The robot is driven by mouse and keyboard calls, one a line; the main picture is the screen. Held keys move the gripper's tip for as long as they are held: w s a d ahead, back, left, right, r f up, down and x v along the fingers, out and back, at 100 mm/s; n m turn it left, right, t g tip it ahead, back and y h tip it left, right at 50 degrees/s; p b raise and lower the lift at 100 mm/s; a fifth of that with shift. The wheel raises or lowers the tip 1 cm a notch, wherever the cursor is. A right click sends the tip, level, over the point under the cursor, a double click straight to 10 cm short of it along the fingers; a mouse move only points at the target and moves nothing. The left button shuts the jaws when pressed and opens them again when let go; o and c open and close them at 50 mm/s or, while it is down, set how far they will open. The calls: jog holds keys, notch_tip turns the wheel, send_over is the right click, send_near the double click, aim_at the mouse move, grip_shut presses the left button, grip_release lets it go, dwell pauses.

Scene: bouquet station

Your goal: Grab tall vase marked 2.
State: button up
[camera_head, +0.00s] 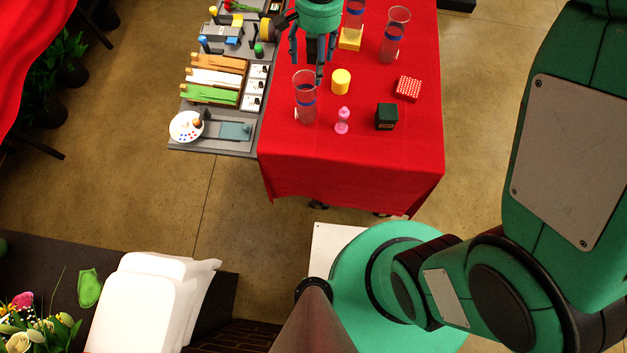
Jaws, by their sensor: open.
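Three tall clear glass vases with blue bands stand upright on the red-covered table (350,170). One vase (305,108) is at the front left, one vase (396,38) at the right, and one vase (355,14) at the back, partly cut off by the top edge. Small pale marks show near some bases, but I cannot read any number. My gripper (313,56) is open, pointing down, at the top of the view. In the picture it is just above the front-left vase's rim. Its height and any contact are unclear. It holds nothing visible.
A yellow cylinder (341,82), a pink hourglass-shaped item (342,121), a dark green box (386,117) and a red dotted box (408,88) stand near the vases. A yellow block (350,39) is behind. A grey tool board (185,150) adjoins the left. The front tabletop is clear.

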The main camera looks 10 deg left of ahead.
aim_at(306, 99)
jog(key=shift+a+f+g, duration=0.3)
jog(key=shift+a+f, duration=0.4)
jog(key=shift+a, duration=0.15)
jog(key=shift+f, duration=0.15)
jog(key=shift+s+a+f, duration=0.1)
jog(key=shift+s+f, duration=0.05)
jog(key=shift+f, duration=1.15)
jog(key=shift+s+f, duration=0.2)
jog(key=shift+f, duration=1.15)
jog(key=shift+s+a+f, duration=0.1)
jog(key=shift+s+f, duration=0.05)
jog(key=shift+f, duration=1.15)
jog(key=shift+s+f+p, duration=0.15)
jog(key=shift+s+f, duration=0.05)
jog(key=shift+f, duration=1.15)
jog(key=shift+s+f+p, duration=0.15)
jog(key=shift+f, duration=1.2)
grip_shut()
